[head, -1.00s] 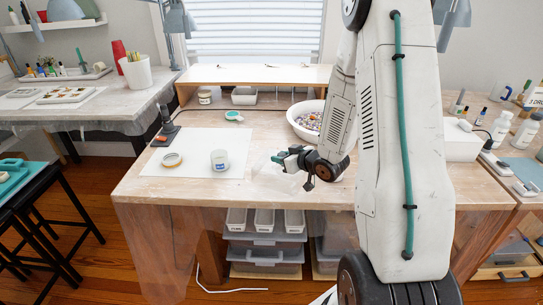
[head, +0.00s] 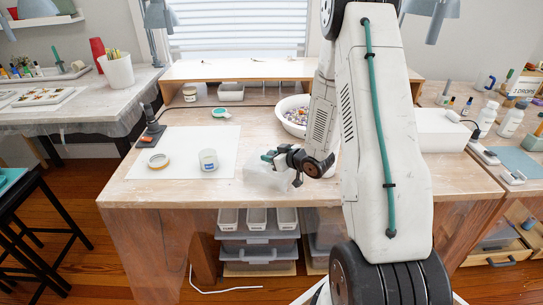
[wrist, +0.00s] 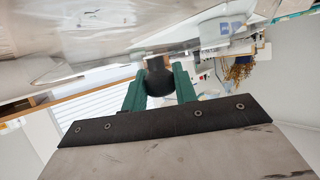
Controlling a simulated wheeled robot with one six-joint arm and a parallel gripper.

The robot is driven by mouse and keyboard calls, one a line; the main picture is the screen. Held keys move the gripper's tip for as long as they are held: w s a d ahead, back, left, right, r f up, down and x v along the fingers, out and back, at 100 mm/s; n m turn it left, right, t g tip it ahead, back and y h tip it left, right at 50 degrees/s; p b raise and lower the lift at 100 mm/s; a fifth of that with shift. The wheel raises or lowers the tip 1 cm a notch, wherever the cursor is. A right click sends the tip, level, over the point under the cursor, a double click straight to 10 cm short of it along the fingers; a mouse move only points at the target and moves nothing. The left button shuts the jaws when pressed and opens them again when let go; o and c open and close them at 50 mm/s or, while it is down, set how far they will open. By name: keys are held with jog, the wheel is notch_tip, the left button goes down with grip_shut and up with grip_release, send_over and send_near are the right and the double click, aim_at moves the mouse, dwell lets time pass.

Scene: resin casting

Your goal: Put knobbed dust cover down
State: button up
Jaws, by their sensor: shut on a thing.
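The knobbed dust cover (head: 266,180) is a clear, box-like cover over the front middle of the wooden workbench in the head view. My gripper (head: 270,157) is above it, shut on its knob. In the wrist view, my gripper's green fingers (wrist: 159,82) close on the dark round knob (wrist: 158,75). The clear cover (wrist: 100,35) fills much of the top there. Its lower edge is close to the bench top; I cannot tell whether it touches.
A bowl of colourful bits (head: 292,115) stands behind. A white box (head: 440,130) is at right. Bare bench lies in front of the sheet.

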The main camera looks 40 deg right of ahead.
jog(key=o, duration=1)
jog(key=shift+s+d+r, duration=0.1)
jog(key=shift+s+r, duration=0.05)
jog(key=v, duration=1.1)
jog(key=s+a+r+m+g+h, duration=0.1)
jog(key=s+a+r+g+h, duration=0.15)
jog(key=r, duration=0.55)
jog(key=s+a+r+m+g+h, duration=0.1)
jog(key=s+a+r+g+h, duration=0.2)
jog(key=r, duration=0.4)
jog(key=s+a+r+g+y, duration=0.1)
jog(key=s+a+r+g, duration=0.1)
jog(key=s+a, duration=0.3)
jog(key=s+a+r+g+y, duration=0.1)
jog(key=s+a+r+g, duration=0.1)
jog(key=s+a, duration=0.3)
jog(key=s+a+r+g+y, duration=0.1)
jog(key=s+a+r+g, duration=0.1)
jog(key=s+a, duration=0.3)
jog(key=shift+s+a+r+g, duration=0.1)
jog(key=shift+s+r, duration=0.15)
jog(key=shift+s, duration=0.5)
jog(key=shift+s+a+r+g, duration=0.15)
jog(key=shift+s+r, duration=0.15)
jog(key=shift+s, duration=0.4)
jog(key=shift+s+d+r+g, duration=0.1)
jog(key=shift+s+r, duration=0.15)
jog(key=shift+s, duration=0.5)
